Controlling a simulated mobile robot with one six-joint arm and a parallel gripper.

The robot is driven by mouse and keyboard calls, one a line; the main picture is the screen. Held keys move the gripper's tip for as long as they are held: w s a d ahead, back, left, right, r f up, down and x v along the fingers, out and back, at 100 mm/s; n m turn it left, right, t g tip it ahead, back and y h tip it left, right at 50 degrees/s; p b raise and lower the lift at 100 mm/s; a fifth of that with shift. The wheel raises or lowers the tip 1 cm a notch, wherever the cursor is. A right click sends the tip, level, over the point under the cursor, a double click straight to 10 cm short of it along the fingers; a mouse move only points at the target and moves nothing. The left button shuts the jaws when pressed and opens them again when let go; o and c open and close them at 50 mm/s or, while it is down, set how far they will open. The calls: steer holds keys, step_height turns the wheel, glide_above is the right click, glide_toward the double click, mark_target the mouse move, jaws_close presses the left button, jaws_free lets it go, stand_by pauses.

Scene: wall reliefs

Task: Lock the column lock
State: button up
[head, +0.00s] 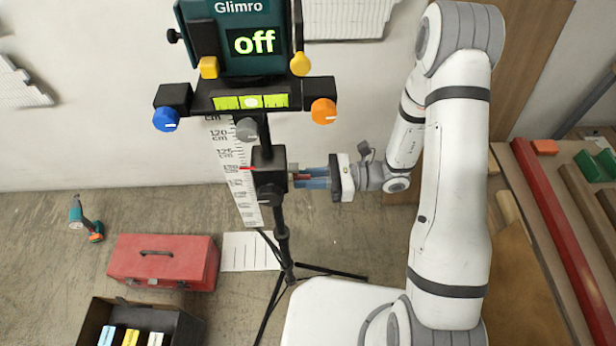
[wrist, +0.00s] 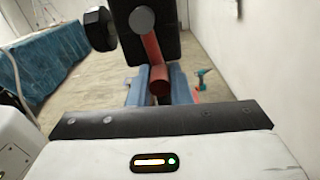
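The column lock is a black block (head: 268,170) on the tripod's dark column, with a red lever on its right side. In the wrist view the red lever (wrist: 153,60) hangs from a grey round cap (wrist: 141,19) on the dark block, tilted with its lower end to the right. My gripper (head: 312,178) reaches in from the right, level with the block. Its blue fingers (wrist: 160,88) lie on either side of the lever's lower end. The gap between them looks narrow and the lever covers it, so I cannot tell whether they press on it.
Above the lock is a teal Glimro device (head: 237,40) reading "off", on a bar with blue (head: 166,119), grey and orange knobs. A measuring scale (head: 228,150) stands behind the column. A red toolbox (head: 163,262) and a dark open box (head: 130,318) lie on the floor left of the tripod legs.

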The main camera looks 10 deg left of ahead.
jaws_close()
steer(key=shift+s+m+p, duration=0.35)
steer(key=shift+m+p, duration=0.05)
steer(key=shift+m, duration=0.4)
steer(key=o, duration=0.6)
jaws_free()
steer(key=shift+d, duration=0.1)
steer(key=b+v, duration=0.1)
steer(key=v, duration=0.6)
steer(key=shift+d, duration=0.4)
steer(key=shift+w, duration=0.1)
